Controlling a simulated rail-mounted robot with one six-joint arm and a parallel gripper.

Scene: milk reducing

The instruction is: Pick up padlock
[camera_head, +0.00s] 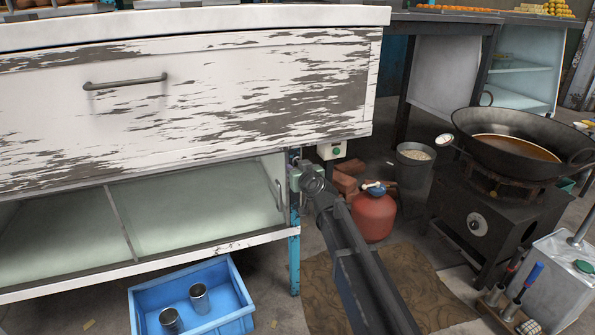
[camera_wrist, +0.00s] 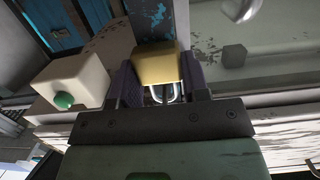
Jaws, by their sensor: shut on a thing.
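The padlock (camera_wrist: 158,66) has a brass-yellow body and a silver shackle, seen in the wrist view. It sits between the two dark purple fingers of my gripper (camera_wrist: 159,82), which is shut on it. The shackle shows between the body and the gripper's palm. In the head view my gripper (camera_head: 300,176) is at the right front corner of the worn white cabinet (camera_head: 230,90), by its blue leg. The padlock cannot be made out in the head view. Whether it still touches the cabinet cannot be told.
A white box with a green button (camera_head: 332,150) is close beside my gripper; it also shows in the wrist view (camera_wrist: 72,84). A red gas cylinder (camera_head: 374,213) and bricks (camera_head: 347,180) stand right of it. A blue crate (camera_head: 190,300) with two metal cups is below left.

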